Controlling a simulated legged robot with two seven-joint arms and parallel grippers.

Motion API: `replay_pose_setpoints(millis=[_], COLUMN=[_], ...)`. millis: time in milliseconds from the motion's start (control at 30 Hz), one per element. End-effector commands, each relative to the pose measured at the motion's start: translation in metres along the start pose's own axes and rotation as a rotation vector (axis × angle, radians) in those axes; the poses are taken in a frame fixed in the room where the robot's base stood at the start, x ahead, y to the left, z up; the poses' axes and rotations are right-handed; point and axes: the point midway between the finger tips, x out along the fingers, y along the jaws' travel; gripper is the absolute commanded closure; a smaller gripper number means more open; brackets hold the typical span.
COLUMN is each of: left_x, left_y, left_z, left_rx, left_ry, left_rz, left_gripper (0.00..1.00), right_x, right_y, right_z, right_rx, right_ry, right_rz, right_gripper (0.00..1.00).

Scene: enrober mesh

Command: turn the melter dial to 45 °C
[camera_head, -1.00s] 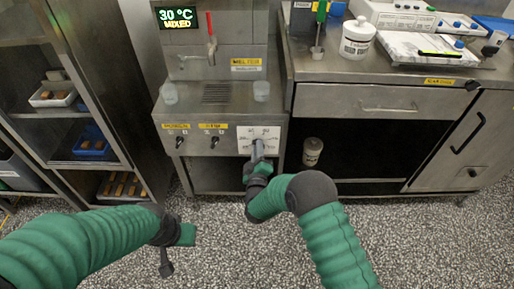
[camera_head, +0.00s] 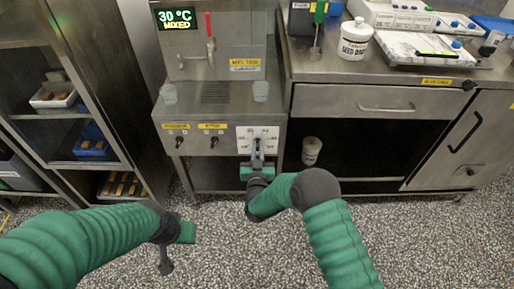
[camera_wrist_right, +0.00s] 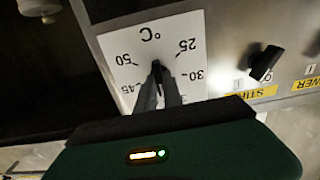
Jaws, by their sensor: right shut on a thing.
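The melter dial (camera_wrist_right: 157,66) sits on a white scale plate (camera_head: 245,133) at the right of the melter's front panel. In the right wrist view the scale is upside down, with 25, 30, 45 and 50 readable. My right gripper (camera_head: 258,152) is shut on the dial, and its fingers hide most of the knob, so I cannot tell where its pointer stands. The melter display (camera_head: 177,18) reads 30 °C and MIXED. My left gripper (camera_head: 166,264) hangs low over the floor, away from the melter; its fingers are too unclear to judge.
Two black switches, one at the left (camera_head: 179,142) and one in the middle (camera_head: 214,142), sit left of the dial. Cups stand on the melter ledge above, and a red-handled tap (camera_head: 210,42) is behind. A counter with a drawer (camera_head: 375,106) is at the right.

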Motion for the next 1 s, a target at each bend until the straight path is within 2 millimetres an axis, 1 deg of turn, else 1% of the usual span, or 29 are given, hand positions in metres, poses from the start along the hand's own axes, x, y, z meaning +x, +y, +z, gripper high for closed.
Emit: replay_pose_setpoints(millis=[33, 1000], left_x=[0.0005, 0.0053], left_y=[0.0000, 0.0000], left_z=[0.0001, 0.0013], left_rx=[0.000, 0.000], left_ry=[0.000, 0.000], left_rz=[0.000, 0.000], left_gripper=[1.00, 1.00], right_x=[-0.0030, -0.0038], right_y=[0.0011, 0.0005], right_z=[0.0093, 0.0114], right_rx=[0.038, 0.957], right_ry=[-0.020, -0.023], right_rz=[0.000, 0.006], right_gripper=[1.00, 1.00])
